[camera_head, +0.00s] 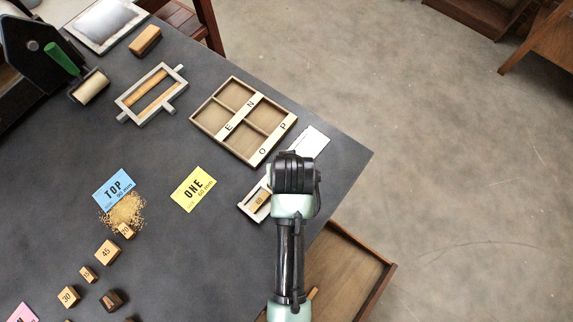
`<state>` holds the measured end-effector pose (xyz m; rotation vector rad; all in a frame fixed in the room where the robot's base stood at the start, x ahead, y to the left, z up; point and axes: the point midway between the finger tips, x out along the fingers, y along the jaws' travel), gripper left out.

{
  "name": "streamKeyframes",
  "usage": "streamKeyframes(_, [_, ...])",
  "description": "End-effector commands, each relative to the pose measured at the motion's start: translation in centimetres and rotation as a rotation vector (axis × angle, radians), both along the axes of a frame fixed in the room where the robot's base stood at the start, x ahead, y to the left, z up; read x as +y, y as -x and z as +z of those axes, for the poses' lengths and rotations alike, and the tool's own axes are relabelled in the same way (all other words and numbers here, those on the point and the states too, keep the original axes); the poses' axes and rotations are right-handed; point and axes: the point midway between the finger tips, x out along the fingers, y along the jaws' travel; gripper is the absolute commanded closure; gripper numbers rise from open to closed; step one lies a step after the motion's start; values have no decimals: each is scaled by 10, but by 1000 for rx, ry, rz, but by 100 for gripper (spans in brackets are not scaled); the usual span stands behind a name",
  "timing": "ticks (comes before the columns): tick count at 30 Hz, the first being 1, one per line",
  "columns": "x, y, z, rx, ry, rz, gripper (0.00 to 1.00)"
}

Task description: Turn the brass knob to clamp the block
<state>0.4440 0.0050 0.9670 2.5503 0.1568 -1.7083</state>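A small pale metal frame (247,209) lies on the dark table near its right edge, partly covered by my arm. A wooden block (261,201) with a dark printed mark sits inside it. I cannot tell whether the block is clamped or loose. I cannot make out a brass knob; the frame's right end is hidden behind my arm. The end of my arm, with my gripper (290,172), is over that end of the frame. Its fingers are hidden beneath the black wrist, so I cannot see whether they are open or touch anything.
A divided wooden tray (207,127) lies just behind, with a white card (311,141) beside it. A yellow ONE card (193,189), a blue TOP card (114,190) and several numbered blocks lie left. An open drawer (365,275) juts out at the lower right.

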Motion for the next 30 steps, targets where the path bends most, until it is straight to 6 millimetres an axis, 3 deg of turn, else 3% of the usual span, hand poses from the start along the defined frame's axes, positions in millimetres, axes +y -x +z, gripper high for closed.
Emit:
streamKeyframes(12, [0,-3,-6,-2,0,0,42])
streamKeyframes(22, [0,-3,-6,-1,0,0,100])
streamKeyframes(30, [0,-3,-6,-1,0,-2,100])
